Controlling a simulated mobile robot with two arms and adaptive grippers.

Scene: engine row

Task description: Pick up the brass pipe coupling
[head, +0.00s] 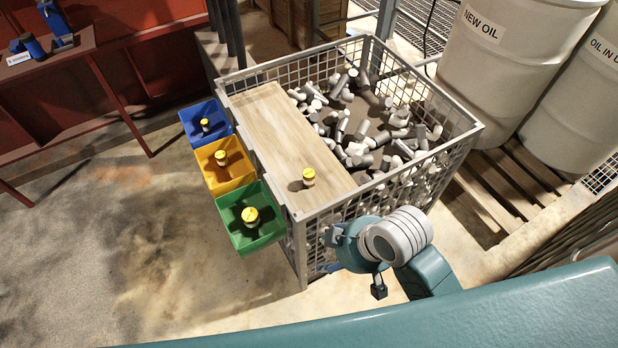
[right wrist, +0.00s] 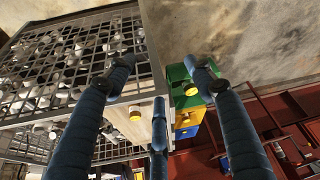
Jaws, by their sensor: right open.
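A small brass-yellow coupling (head: 308,177) with a paler lower part stands upright on the wooden board (head: 275,135) on the wire cage. In the right wrist view the coupling (right wrist: 134,113) shows between the fingers, some distance beyond them. My right gripper (head: 355,263) is beside the cage's near right side, right of and nearer than the coupling, not touching it. Its fingers (right wrist: 162,72) are spread wide and empty. Similar yellow-topped pieces stand in the blue bin (head: 190,112), the yellow bin (head: 209,178) and the green bin (head: 237,235). My left gripper is out of view.
The cage (head: 455,146) holds many grey pipe fittings (head: 350,115) right of the board; its raised mesh rim is close to my right gripper. Oil drums (head: 500,70) stand on a pallet at right. A red bench (head: 100,65) is at left. The floor left of the bins is clear.

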